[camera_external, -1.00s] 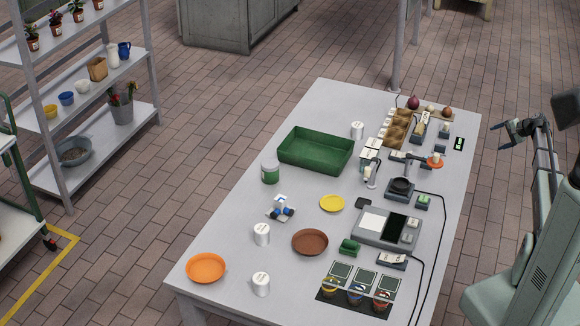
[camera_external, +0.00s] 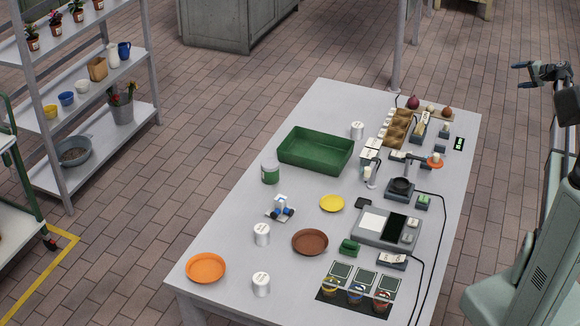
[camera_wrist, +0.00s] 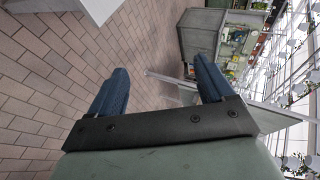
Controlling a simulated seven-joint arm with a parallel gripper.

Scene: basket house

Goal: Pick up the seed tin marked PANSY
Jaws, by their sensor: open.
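Small white tins with dark lettering stand upright on the grey table: one near the front edge (camera_external: 261,285), one a little behind it (camera_external: 262,235), and one at the back (camera_external: 357,130) beside the green tray. Their lettering is too small to read, so I cannot tell which says PANSY. My gripper (camera_external: 516,76) is open and empty, raised at the right, well away from the tins. In the wrist view its two blue fingers (camera_wrist: 160,75) are spread, with nothing between them and no tin in sight.
The table (camera_external: 230,215) also holds a green tray (camera_external: 315,162), a green-and-white can (camera_external: 270,172), an orange dish (camera_external: 206,268), a brown dish (camera_external: 310,242) and a yellow dish (camera_external: 332,203). A scale (camera_external: 385,228), stands and cables crowd its right side.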

